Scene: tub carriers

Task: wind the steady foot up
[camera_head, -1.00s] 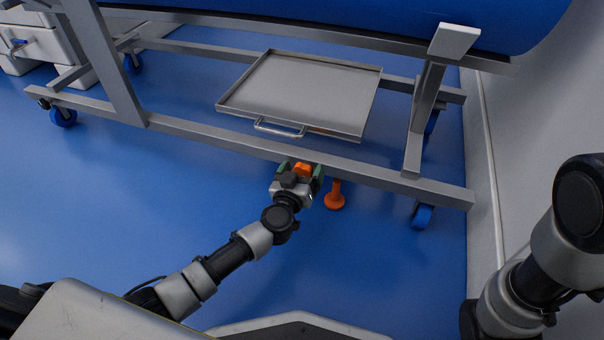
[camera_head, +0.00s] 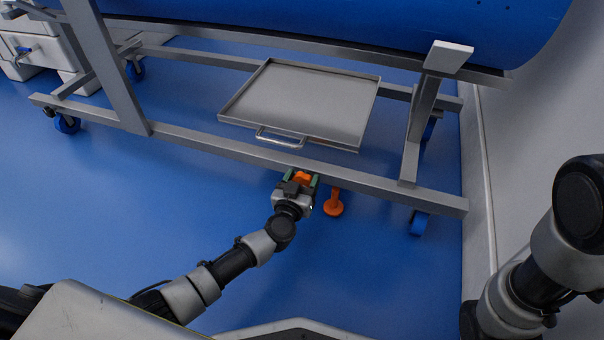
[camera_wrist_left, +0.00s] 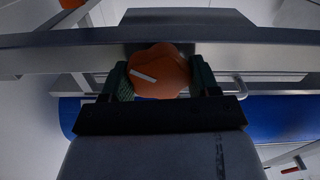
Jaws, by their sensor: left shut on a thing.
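The steady foot (camera_head: 334,207) is an orange stem with a round orange pad, below the carrier's front rail. I cannot tell whether the pad touches the floor. An orange lobed knob (camera_head: 302,177) sits at the rail, just left of the foot. My left gripper (camera_head: 302,180) is shut on the knob, with a green-padded finger on each side. In the left wrist view the knob (camera_wrist_left: 158,70) shows a white pointer mark tilted across its face, between the fingers. The rail is just behind it. My right arm shows at the right, but its gripper is out of view.
The grey carrier frame (camera_head: 235,152) stands on blue castors (camera_head: 419,223) under a large blue tub (camera_head: 330,30). A metal tray (camera_head: 300,100) with a front handle lies above the rail. A wall is close on the right. The blue floor in front is clear.

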